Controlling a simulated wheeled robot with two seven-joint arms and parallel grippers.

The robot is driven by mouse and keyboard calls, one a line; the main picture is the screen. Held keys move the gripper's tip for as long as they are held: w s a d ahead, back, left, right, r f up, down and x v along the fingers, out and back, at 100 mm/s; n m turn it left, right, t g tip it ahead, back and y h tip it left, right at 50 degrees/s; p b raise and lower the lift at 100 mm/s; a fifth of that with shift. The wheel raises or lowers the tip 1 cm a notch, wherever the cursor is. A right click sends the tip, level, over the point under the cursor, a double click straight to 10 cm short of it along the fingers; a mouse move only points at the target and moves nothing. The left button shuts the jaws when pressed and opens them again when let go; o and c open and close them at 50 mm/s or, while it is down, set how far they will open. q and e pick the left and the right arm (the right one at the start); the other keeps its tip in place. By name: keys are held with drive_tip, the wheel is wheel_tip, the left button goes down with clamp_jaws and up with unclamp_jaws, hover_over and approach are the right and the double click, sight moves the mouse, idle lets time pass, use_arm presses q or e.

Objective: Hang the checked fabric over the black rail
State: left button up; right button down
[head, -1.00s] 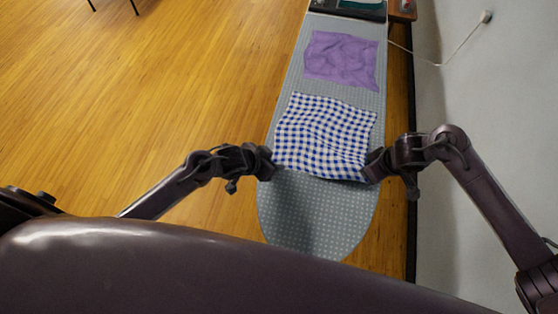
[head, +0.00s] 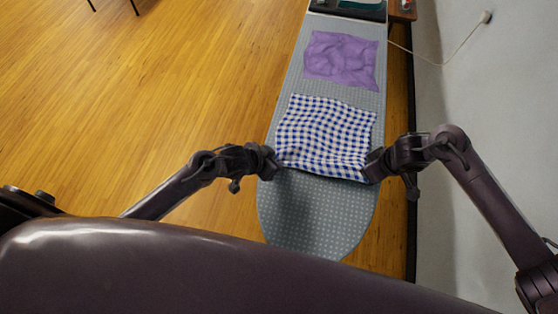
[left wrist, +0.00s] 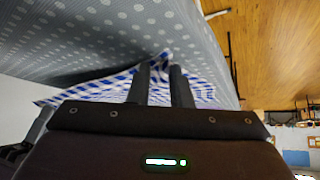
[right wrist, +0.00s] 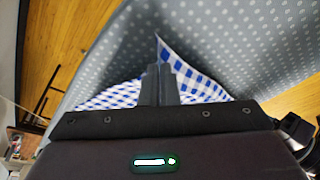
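The blue-and-white checked fabric (head: 325,135) lies on the grey dotted ironing board, its near edge between my two grippers. My left gripper (head: 272,163) is at its near left corner. In the left wrist view the left fingers (left wrist: 161,75) stand a little apart, with checked cloth (left wrist: 205,90) showing between and around them. My right gripper (head: 371,167) is at the near right corner. In the right wrist view its fingers (right wrist: 160,75) are together on the cloth, and a corner (right wrist: 165,50) sticks out past them. I cannot make out the black rail with certainty.
The ironing board (head: 315,215) is bare at its near rounded end. A crumpled purple cloth (head: 342,60) lies farther up it. A dark item (head: 350,8) is at the far end. The wall (head: 480,110) is close on the right; open wooden floor (head: 150,90) lies left.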

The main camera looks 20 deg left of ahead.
use_arm(q)
drive_tip(key=shift+s+f, duration=0.1)
clamp_jaws()
drive_tip(key=shift+r, duration=2.55)
